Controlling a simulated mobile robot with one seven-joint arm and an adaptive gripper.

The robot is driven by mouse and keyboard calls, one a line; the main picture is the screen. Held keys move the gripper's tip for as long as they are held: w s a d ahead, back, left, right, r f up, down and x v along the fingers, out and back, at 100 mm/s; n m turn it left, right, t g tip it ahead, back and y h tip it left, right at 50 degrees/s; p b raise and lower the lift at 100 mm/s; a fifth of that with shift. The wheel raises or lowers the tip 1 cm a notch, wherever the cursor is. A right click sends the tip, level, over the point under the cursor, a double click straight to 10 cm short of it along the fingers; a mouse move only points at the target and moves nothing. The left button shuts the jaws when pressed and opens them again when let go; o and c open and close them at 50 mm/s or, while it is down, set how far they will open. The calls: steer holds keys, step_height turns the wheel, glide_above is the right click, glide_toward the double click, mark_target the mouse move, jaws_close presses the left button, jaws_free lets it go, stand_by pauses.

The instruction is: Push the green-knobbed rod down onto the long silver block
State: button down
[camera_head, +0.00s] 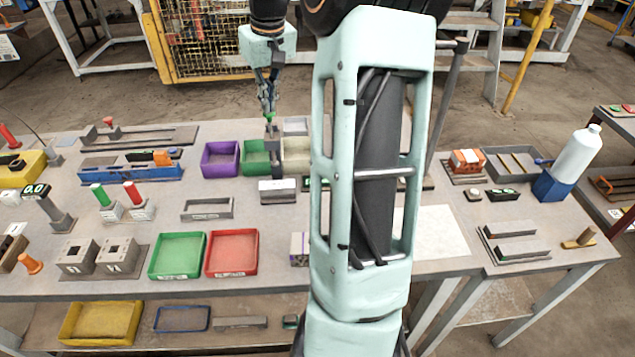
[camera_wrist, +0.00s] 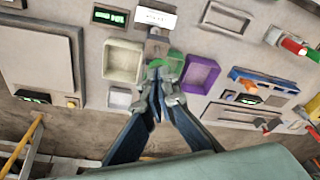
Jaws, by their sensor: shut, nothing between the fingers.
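My gripper (camera_head: 267,100) is shut and points down over the back middle of the table. The green knob (camera_head: 270,116) of the rod is right at its fingertips; I cannot tell whether they touch. The knob also shows at the gripper tips (camera_wrist: 158,82) in the wrist view (camera_wrist: 155,63). The rod's shaft is mostly hidden, with a grey fixture (camera_head: 272,132) just below the knob. A silver block with a pale front (camera_head: 277,191) lies nearer the front edge and may be the long silver block; its label shows in the wrist view (camera_wrist: 156,18).
Purple (camera_head: 220,159), green (camera_head: 256,157) and cream (camera_head: 297,153) bins surround the spot below my gripper. Green (camera_head: 177,255) and red (camera_head: 232,253) trays lie in front. My arm hides part of the table on the right.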

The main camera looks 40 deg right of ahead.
mark_target(270, 118)
steer(key=shift+f+b, duration=2)
steer(key=shift+f, duration=1.2)
steer(key=shift+r, duration=0.1)
step_height(270, 118, up, 7)
steer(key=p, duration=0.6)
